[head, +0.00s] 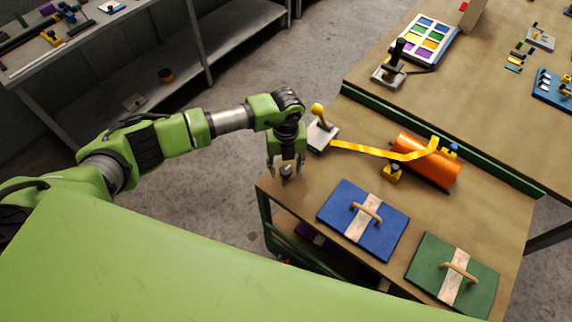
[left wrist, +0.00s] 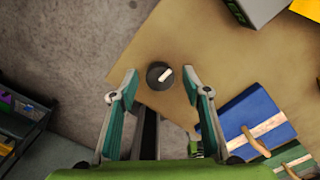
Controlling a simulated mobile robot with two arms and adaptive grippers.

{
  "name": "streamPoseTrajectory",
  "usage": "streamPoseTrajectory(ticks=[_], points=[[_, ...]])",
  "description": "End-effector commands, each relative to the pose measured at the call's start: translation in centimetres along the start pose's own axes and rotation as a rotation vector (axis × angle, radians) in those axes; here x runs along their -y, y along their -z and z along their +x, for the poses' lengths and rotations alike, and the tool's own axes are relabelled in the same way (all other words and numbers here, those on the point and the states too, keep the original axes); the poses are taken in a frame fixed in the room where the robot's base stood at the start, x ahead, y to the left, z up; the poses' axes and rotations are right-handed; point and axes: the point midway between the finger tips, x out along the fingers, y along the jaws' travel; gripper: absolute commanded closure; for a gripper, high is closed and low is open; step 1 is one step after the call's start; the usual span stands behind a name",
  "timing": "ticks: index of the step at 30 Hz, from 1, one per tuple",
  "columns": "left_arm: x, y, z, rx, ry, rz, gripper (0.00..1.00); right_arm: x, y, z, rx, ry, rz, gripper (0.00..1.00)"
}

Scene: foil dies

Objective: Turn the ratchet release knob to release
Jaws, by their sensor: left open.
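A dark round knob (left wrist: 158,78) with a white pointer bar stands near the table corner in the left wrist view. In the head view the knob (head: 286,171) shows as a small dark shape under my left gripper (head: 287,168). My left gripper (left wrist: 160,84) is open, with one finger on each side of the knob and a visible gap to each. The height of the fingertips over the knob is hard to tell. A yellow-handled lever on a grey base (head: 322,134) stands beyond, with a yellow strap (head: 375,152) running to an orange cylinder (head: 425,163). My right gripper is not in view.
A blue panel (head: 342,212) and a green panel (head: 432,262), both with handles, lie on the wooden table (head: 490,225) to the right. A joystick box (head: 389,74) and a tray of coloured squares (head: 405,40) are on the far table. Open floor lies left of the table corner.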

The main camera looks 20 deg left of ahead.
Motion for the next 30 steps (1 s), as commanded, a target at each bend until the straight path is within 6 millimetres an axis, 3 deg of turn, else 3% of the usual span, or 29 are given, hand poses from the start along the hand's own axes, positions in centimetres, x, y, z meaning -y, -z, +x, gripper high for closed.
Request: streamPoseTrajectory(ticks=[6, 10, 11, 22, 30], points=[[0.0, 0.0, 0.0, 0.000, 0.000, 0.000, 0.59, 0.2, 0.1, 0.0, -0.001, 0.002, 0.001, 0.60], [0.0, 0.0, 0.0, 0.000, 0.000, 0.000, 0.93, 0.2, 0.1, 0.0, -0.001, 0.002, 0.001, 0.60], [0.0, 0.0, 0.0, 0.000, 0.000, 0.000, 0.94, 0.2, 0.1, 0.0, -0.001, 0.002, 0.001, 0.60], [0.1, -0.1, 0.1, 0.001, 0.001, 0.038, 0.94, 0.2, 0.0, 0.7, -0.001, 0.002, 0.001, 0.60], [0.1, -0.2, 0.3, 0.003, 0.002, 0.200, 0.94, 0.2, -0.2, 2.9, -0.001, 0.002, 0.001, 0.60]])
